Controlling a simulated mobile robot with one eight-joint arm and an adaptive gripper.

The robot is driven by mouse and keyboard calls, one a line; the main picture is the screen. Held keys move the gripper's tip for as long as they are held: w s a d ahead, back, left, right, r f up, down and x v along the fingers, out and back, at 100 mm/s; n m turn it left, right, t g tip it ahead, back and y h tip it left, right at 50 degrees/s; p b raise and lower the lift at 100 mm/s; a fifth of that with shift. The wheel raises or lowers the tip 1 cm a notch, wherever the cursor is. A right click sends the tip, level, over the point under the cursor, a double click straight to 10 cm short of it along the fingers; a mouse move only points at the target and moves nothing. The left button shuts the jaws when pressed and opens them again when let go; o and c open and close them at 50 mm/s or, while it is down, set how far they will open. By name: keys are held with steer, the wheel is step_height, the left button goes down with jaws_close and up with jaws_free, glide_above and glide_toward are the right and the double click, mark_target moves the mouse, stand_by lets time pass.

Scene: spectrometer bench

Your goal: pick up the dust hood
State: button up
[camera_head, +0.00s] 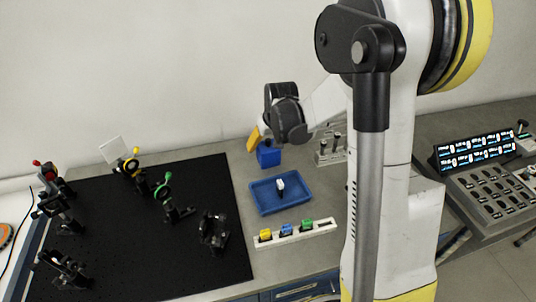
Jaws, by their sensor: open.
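A small blue box-shaped thing (268,156) stands on the grey bench behind the blue tray; it looks like the dust hood, though I cannot be sure. My gripper (257,142) is at its upper left, pointing down, with a yellow finger showing close to it. The gripper is open. The other finger is hidden, and I cannot tell whether the gripper touches the box. My wrist and arm come in from the right above it.
A blue tray (257,203) with a small white item (280,184) lies in front. A white strip (322,227) holds yellow, blue and green blocks. A black optics board (130,260) with several mounts fills the left. A metal rack (328,158) and a control panel (500,190) stand right.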

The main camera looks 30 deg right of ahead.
steer(key=shift+w+f, duration=0.3)
steer(key=shift+f, duration=0.35)
steer(key=shift+r, duration=0.1)
steer(key=c, duration=1.1)
steer(key=shift+c, duration=0.2)
